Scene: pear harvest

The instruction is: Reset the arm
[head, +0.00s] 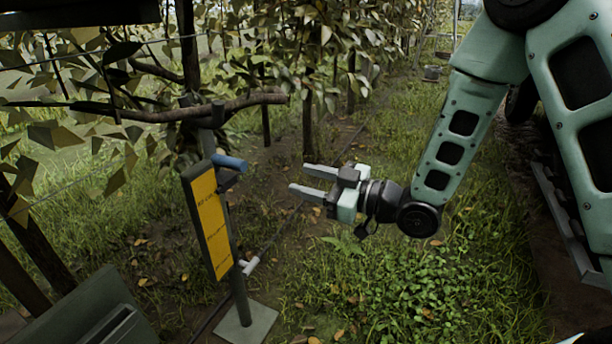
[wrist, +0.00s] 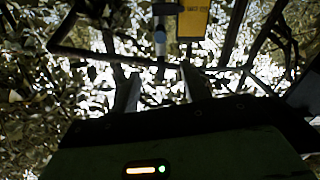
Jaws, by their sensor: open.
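My gripper (head: 298,180) is open and empty in the head view, with its two fingers pointing left. It is held above the grass, to the right of a post with a yellow sign. In the wrist view my gripper (wrist: 160,92) shows its two fingers apart with leaves and ground between and beyond them. My arm reaches in from the upper right of the head view and bends at the elbow.
The yellow sign (head: 208,222) stands on a post with a square base plate (head: 246,324); a blue handle (head: 229,162) juts from it. A branch (head: 190,112) crosses the upper left. Trees with wires line the back. Grass in the middle right is open.

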